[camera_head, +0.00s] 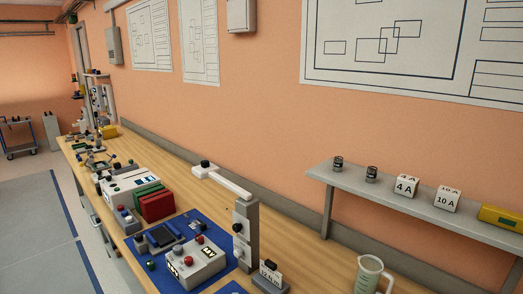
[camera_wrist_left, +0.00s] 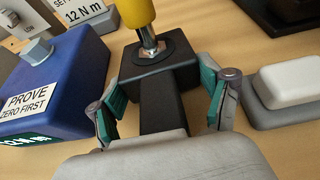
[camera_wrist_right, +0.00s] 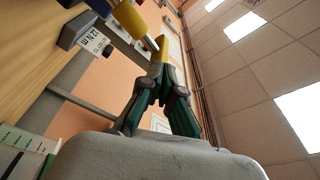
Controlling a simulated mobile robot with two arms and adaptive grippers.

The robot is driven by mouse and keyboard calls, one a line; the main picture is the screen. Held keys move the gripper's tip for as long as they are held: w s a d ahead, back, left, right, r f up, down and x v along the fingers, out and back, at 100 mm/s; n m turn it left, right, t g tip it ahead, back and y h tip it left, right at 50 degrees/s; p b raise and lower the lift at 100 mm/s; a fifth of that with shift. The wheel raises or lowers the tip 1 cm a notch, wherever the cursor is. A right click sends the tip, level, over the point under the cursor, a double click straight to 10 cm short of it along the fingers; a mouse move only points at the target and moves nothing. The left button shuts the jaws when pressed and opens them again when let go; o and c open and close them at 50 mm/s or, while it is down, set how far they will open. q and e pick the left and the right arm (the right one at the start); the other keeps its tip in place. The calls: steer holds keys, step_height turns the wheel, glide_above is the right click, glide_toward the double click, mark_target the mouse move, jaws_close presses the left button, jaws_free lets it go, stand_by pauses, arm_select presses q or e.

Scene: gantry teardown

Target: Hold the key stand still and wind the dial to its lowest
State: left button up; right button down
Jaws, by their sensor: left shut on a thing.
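In the left wrist view the black key stand (camera_wrist_left: 160,70) is between the teal-padded fingers of my left gripper (camera_wrist_left: 165,110), which is shut on it. A steel shaft with a yellow handle (camera_wrist_left: 138,12) rises from a metal nut on its top. In the right wrist view the fingers of my right gripper (camera_wrist_right: 160,85) are close together. A yellow piece (camera_wrist_right: 160,55) shows at their tips; whether they grip it is unclear. A yellow handle (camera_wrist_right: 130,18) with a metal shaft is just beyond. The dial's reading cannot be made out. Neither gripper shows in the head view.
A blue box (camera_wrist_left: 45,90) marked "PROVE ZERO FIRST" stands left of the key stand, a grey block with a white top (camera_wrist_left: 285,90) to its right. A "12 N m" sign (camera_head: 268,272) is on the bench. A measuring jug (camera_head: 370,274) stands under the wall shelf (camera_head: 400,205).

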arm_select(q)
steer(key=shift+s+a+f, duration=0.2)
steer(key=shift+a+f, duration=0.05)
steer(key=shift+f, duration=0.2)
steer(key=shift+d, duration=0.1)
steer(key=shift+r, duration=0.1)
arm_select(e)
steer(key=v, duration=0.6)
steer(key=shift+w+d, duration=0.25)
steer(key=shift+d, duration=0.05)
arm_select(q)
steer(key=o, duration=1.1)
steer(key=shift+c, duration=0.2)
steer(key=shift+o, duration=1.1)
steer(key=shift+w, duration=0.1)
steer(key=shift+r, duration=0.15)
steer(key=shift+w, duration=0.1)
